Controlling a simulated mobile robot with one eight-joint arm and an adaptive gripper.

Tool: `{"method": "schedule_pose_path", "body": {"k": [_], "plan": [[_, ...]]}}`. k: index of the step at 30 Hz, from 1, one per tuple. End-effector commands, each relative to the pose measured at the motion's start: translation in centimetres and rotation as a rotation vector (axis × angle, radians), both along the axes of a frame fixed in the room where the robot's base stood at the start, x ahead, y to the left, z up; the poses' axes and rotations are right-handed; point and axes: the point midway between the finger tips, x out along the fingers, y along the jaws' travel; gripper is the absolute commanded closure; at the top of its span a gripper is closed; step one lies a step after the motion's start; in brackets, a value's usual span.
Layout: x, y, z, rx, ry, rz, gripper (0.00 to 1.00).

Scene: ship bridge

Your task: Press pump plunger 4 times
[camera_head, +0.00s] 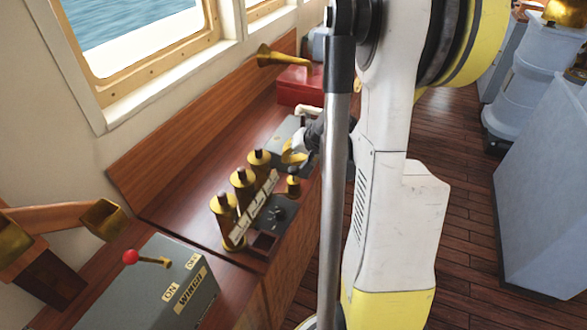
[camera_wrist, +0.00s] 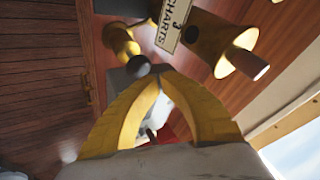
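A small upright brass piece with a dark knob (camera_head: 293,186) stands on the console, to the right of the chart tubes; it looks like the pump plunger. My gripper (camera_head: 290,154), with yellow fingers, is just above and behind it in the head view. In the wrist view the fingertips (camera_wrist: 156,80) meet and nothing shows between them. A brass piece (camera_wrist: 122,40) with a dark round knob (camera_wrist: 138,66) lies just beyond the tips, apparently the same plunger. I cannot tell whether the fingers touch the knob.
Several brass chart tubes (camera_head: 223,213) with rolls and labels stand close on the left. One tube (camera_wrist: 224,46) is near in the wrist view. A winch box (camera_head: 170,283) with a red-knobbed lever is at the front left. A red box (camera_head: 300,86) and brass horn (camera_head: 277,57) are behind.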

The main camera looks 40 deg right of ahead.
Motion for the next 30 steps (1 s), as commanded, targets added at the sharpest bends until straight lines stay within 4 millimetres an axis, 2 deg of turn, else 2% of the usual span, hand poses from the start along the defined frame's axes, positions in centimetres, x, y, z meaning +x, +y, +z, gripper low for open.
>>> {"method": "schedule_pose_path", "body": {"k": [10, 30], "plan": [[0.0, 0.0, -0.9, 0.0, 0.0, 0.0, 1.0], [0.0, 0.0, -1.2, 0.0, 0.0, 0.0, 1.0]]}}
